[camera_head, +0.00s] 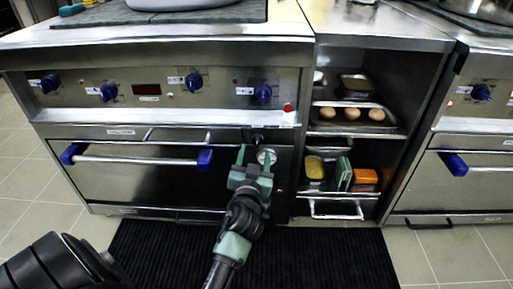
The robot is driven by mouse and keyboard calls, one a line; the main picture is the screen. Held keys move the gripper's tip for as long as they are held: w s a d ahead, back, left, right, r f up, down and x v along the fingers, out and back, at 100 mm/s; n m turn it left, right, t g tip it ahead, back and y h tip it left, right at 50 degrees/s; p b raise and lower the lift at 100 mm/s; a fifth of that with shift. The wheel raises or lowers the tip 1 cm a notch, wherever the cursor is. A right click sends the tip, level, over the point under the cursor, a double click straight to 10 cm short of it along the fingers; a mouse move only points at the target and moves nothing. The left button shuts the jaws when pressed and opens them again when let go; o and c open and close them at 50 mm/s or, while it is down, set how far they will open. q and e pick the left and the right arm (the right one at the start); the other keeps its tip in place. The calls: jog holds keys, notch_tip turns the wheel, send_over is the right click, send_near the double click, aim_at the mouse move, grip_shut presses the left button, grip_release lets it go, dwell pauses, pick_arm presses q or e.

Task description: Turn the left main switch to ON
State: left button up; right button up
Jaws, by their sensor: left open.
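The left stove front carries a small black knob (257,138) on the dark lower panel, right of the oven door, and a round silver dial (266,157) just below it. The picture does not show clearly which of these is the main switch, and no ON marking is readable. My left gripper (254,157) is open in front of this panel, pointing away from me. Its fingers stand apart just below the black knob, and the right finger overlaps the silver dial. Contact cannot be told. My right gripper is not in view.
Blue knobs (194,82) and a red button (287,107) sit on the panel above. The oven handle (137,160) with blue ends juts out at left. An open shelf (357,205) with food stands at right. A black mat (310,262) covers the floor.

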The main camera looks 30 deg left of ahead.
aim_at(257, 145)
pick_arm(q)
jog(key=x, duration=0.4)
jog(key=shift+w+a, duration=0.15)
jog(key=shift+w, duration=0.25)
jog(key=shift+f, duration=0.1)
grip_shut()
